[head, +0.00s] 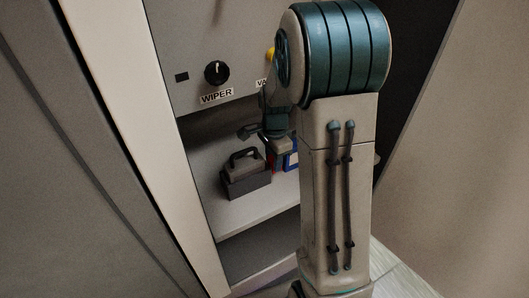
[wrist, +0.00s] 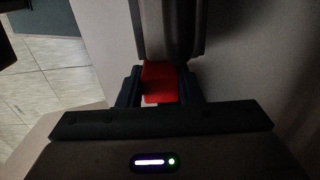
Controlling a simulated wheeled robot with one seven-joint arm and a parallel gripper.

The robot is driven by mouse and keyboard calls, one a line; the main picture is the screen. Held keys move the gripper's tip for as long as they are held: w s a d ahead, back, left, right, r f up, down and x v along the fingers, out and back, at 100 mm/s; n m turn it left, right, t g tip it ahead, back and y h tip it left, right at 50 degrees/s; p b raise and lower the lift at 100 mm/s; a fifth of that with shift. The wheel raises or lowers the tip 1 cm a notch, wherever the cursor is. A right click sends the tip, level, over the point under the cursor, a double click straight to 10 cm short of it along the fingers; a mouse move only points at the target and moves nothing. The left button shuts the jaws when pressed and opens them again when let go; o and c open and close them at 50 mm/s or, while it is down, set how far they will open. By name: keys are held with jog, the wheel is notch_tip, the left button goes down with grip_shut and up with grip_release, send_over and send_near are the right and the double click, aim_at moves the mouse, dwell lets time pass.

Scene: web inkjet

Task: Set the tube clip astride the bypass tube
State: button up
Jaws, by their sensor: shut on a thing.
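A red piece (wrist: 160,84), which I take to be the tube clip, sits between the two dark fingers of my gripper (wrist: 162,80) in the wrist view. My gripper is shut on it. A grey rounded shape rises just beyond the red piece at the top of that view; I cannot tell whether it is the bypass tube, or whether the clip touches it. In the head view my arm hides much of the bay and my gripper shows only in part. I cannot make out the bypass tube there.
A dark box with a handle (head: 246,176) stands on the pale shelf (head: 256,209) inside the cabinet, with a blue-edged item (head: 291,161) to its right. Above is a grey panel (head: 200,48) with a black WIPER knob (head: 217,73) and a yellow part (head: 270,53).

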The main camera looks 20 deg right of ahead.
jog(key=w, duration=0.2)
jog(key=w+a, duration=0.1)
jog(key=w, duration=0.2)
jog(key=shift+w, duration=0.25)
jog(key=shift+w+a+f, duration=0.1)
jog(key=shift+w+f, duration=0.1)
jog(key=shift+f, duration=0.7)
jog(key=shift+w+f, duration=0.15)
jog(key=shift+f, duration=0.7)
jog(key=shift+f, duration=0.2)
jog(key=o, duration=1)
jog(key=shift+c, duration=0.2)
jog(key=shift+r, duration=0.15)
